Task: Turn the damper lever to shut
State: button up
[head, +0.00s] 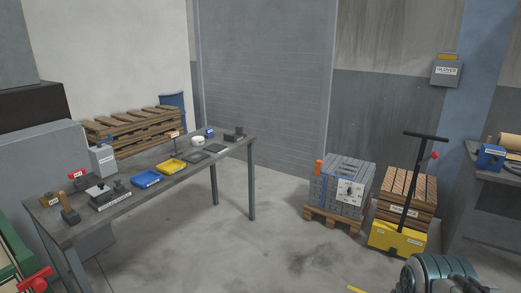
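I cannot make out a damper lever with certainty in the head view. A red handle-like part (35,280) shows at the lower left corner, beside a green machine edge (14,250), partly cut off by the frame. I cannot tell what it belongs to or how it is set. A grey rounded part of my own arm shows at the bottom right. My gripper is not in view, so its fingers and anything in them are hidden.
A long grey workbench (215,153) with a blue tray (146,178) and a yellow tray (171,167) runs along the left. The middle floor (265,225) is clear.

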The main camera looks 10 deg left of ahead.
aim_at(99, 144)
jog(key=u, duration=0.95)
jog(key=i, duration=1.2)
jog(key=u, duration=0.4)
jog(key=i, duration=2.5)
jog(key=u, duration=0.4)
